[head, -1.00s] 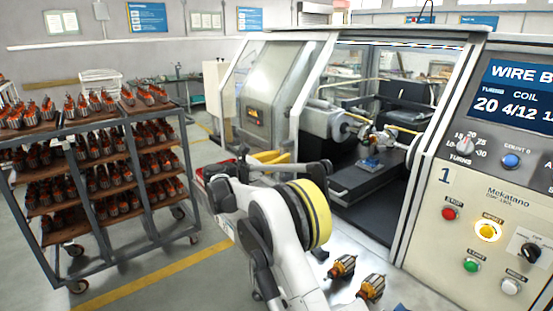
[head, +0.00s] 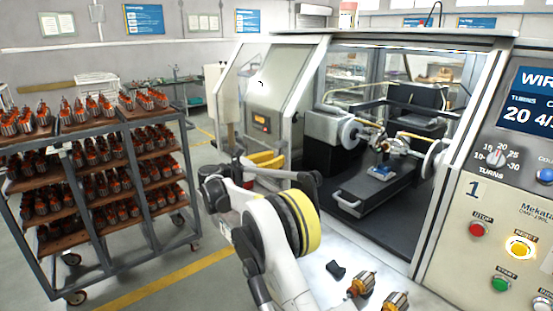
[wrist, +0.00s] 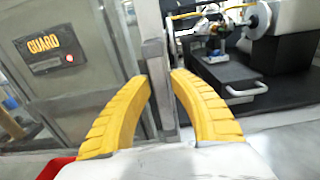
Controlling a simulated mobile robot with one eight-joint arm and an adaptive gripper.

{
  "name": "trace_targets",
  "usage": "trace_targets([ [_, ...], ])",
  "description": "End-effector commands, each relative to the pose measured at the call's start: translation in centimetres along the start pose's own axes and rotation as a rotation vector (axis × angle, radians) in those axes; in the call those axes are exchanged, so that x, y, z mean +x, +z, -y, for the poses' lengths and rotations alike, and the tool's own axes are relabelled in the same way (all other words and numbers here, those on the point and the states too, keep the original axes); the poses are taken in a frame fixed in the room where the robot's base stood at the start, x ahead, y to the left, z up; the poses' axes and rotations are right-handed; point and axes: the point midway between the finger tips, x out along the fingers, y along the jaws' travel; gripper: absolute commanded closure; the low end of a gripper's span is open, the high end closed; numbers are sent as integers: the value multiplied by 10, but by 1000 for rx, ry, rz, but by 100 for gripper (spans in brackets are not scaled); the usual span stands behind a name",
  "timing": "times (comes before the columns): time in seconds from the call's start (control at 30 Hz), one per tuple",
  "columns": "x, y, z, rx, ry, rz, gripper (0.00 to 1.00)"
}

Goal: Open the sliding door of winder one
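Winder one is the machine marked 1 on its panel (head: 525,210). Its sliding guard door (head: 268,90) stands at the left of a wide opening, with the machine's inside visible to the right. The door's GUARD label (wrist: 45,42) shows in the wrist view. My gripper (wrist: 161,78) has its yellow fingers apart, with a grey upright bar (wrist: 153,62) at the door's edge showing between them. I cannot tell whether they touch it. The head view shows the yellow fingers (head: 266,159) low before the door, partly hidden by my arm.
A rack (head: 187,150) of armatures stands at the left. Inside the machine, a dark slide (head: 375,195) carries a blue fixture (head: 382,172). Armatures (head: 361,285) and a small black piece (head: 335,269) lie on the front ledge.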

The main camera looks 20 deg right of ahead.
Motion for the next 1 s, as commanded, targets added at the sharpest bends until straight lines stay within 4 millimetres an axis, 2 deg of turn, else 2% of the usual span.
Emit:
trace_targets([
  [0.3, 0, 1, 0, -1, 0, 3, 60],
  [0.43, -8, 1, 0, -1, 1, 3, 60],
  [0.57, -30, 2, -1, -1, 3, 3, 60],
  [0.8, -84, 1, 0, 0, 3, 3, 60],
  [1.0, -113, 1, 0, 0, 1, 2, 60],
])
